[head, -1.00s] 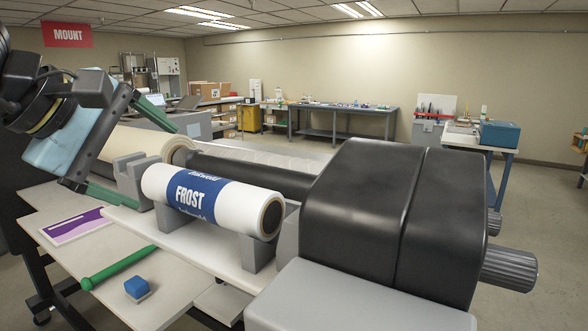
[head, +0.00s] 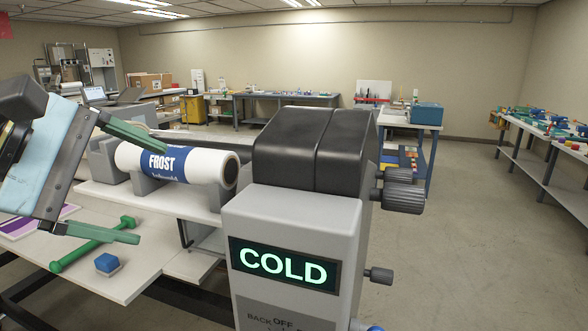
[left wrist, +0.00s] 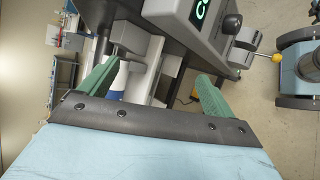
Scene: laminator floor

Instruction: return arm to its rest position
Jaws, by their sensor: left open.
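My left gripper (head: 146,191) comes in from the left in the head view. Its two green fingers are spread wide with nothing between them. It hangs in front of the laminator's left end, above the pale side table (head: 125,268). In the left wrist view the same gripper (left wrist: 160,66) shows both fingers apart, with the laminator (left wrist: 186,22) beyond them. The white roll with the blue FROST label (head: 205,166) rests in grey cradles on the laminator, apart from the fingers. My right gripper is not in view.
The laminator's grey end housing (head: 290,215) shows a COLD display (head: 283,264) and knobs (head: 402,198) on its right. A green rod (head: 88,248) and a blue block (head: 107,262) lie on the side table. Open floor (head: 480,240) lies to the right, before a bench (head: 545,170).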

